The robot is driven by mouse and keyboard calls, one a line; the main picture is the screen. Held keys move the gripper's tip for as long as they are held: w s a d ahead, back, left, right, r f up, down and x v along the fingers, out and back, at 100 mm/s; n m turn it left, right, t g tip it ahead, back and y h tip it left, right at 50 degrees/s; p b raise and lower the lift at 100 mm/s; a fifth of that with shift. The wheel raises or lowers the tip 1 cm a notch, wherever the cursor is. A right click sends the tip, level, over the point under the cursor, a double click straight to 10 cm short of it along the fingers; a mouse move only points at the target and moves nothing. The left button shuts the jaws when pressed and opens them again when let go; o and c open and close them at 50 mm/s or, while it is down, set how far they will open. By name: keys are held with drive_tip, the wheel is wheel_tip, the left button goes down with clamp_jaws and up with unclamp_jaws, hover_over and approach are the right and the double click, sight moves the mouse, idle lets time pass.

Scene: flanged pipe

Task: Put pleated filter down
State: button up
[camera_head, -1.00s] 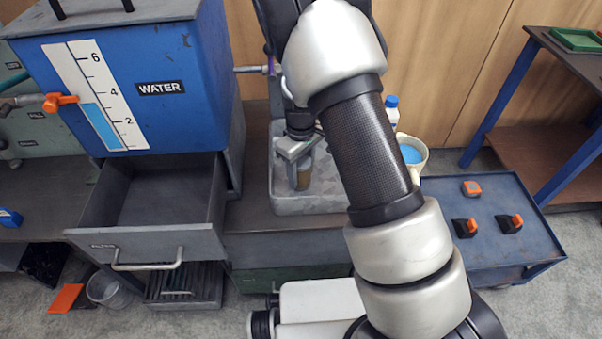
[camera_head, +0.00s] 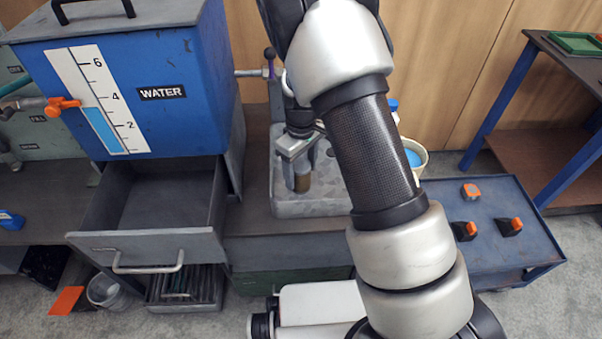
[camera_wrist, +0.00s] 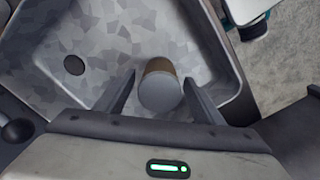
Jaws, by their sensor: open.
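The pleated filter (camera_wrist: 160,91), a small cylinder with a grey round end and brown side, is in the grey mottled basin (camera_wrist: 110,37). In the head view the filter (camera_head: 302,183) shows below my gripper (camera_head: 300,158), inside the basin (camera_head: 315,207). In the wrist view my gripper (camera_wrist: 159,77) is open, with one finger on each side of the filter and a visible gap at both sides. The filter looks upright on the basin floor, but its lower end is hard to see.
A blue water tank (camera_head: 150,60) stands left above an open, empty drawer (camera_head: 150,248). A bucket of blue liquid (camera_head: 420,160) is partly behind my arm. A blue cart (camera_head: 500,260) at right holds several orange-topped items. The basin has a dark drain hole (camera_wrist: 74,65).

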wheel_tip(320, 180, up, 10)
drive_tip(key=shift+r+p, duration=0.1)
drive_tip(key=shift+p, duration=1.05)
drive_tip(key=s+d+r+m+t+y, duration=0.1)
drive_tip(key=s+d+r+m, duration=0.2)
drive_tip(key=r, duration=0.6)
drive_tip(key=s+d+r+m+t, duration=0.1)
drive_tip(key=s+d+r, duration=0.1)
drive_tip(key=s+r, duration=0.55)
drive_tip(key=s+d+r+m+t, duration=0.1)
drive_tip(key=s+d+r+m, duration=0.1)
drive_tip(key=s+r, duration=0.2)
drive_tip(key=s+d+r+m+t+h, duration=0.1)
drive_tip(key=s+d+r+m+t, duration=0.1)
drive_tip(key=s, duration=0.6)
drive_tip(key=shift+s+d+r+m+t, duration=0.3)
drive_tip(key=shift+d+r+m, duration=0.25)
drive_tip(key=shift+r, duration=0.3)
